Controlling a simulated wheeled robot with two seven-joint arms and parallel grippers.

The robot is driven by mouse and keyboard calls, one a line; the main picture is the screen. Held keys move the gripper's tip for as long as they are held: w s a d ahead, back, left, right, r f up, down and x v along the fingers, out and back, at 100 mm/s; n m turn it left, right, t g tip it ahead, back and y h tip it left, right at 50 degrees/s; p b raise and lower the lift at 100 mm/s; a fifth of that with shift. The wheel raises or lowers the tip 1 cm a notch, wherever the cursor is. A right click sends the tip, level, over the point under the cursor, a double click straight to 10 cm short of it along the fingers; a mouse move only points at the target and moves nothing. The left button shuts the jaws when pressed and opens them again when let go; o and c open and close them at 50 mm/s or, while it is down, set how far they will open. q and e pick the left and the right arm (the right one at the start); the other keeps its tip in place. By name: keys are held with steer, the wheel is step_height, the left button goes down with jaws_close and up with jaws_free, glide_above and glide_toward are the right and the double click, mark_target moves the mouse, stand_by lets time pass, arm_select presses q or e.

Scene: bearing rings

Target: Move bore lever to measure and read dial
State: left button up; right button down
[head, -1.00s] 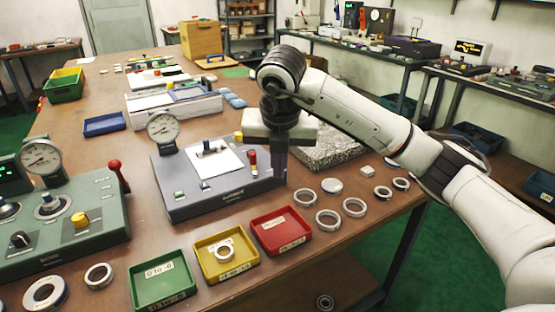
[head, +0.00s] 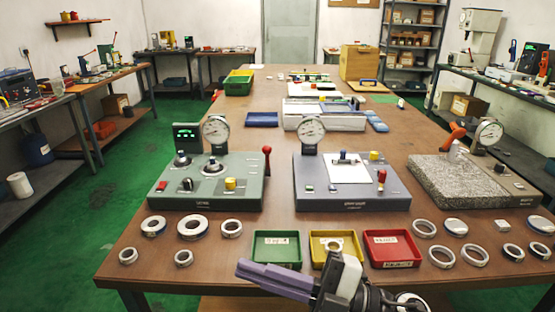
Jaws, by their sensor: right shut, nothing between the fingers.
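The green-grey gauge station (head: 215,193) stands left of centre with a round dial (head: 215,130), a lit green display (head: 187,137) and a red-knobbed lever (head: 267,153) standing upright at its right side. The blue-grey station (head: 345,198) beside it has a dial (head: 312,130), a white plate (head: 349,172) and a red-topped lever (head: 381,176). The labels are too small to show which lever is the bore one, and the dial readings are not legible. My right gripper (head: 244,268) is shut and empty, low in front of the trays. My left gripper is not in view.
Green (head: 255,248), yellow (head: 314,249) and red (head: 373,249) trays line the front; a ring (head: 335,244) is in the yellow one. Several rings lie on both sides. A granite block (head: 460,183) with a dial stands right.

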steer(key=w+d+f+m+t+h, duration=0.3)
steer(key=d+f+m+t+h, duration=0.85)
steer(key=f+m, duration=0.55)
steer(key=s+d+f+m+g+h, duration=0.2)
steer(key=s+d+f+m+g, duration=0.1)
steer(key=s+f, duration=0.5)
steer(key=s+d+f+m+g+h, duration=0.3)
steer(key=s+f+m+g, duration=0.1)
steer(key=s+f, duration=0.5)
steer(key=shift+f+m+g+h, duration=0.4)
steer(key=shift+f+g, duration=0.15)
steer(key=shift+f, duration=0.15)
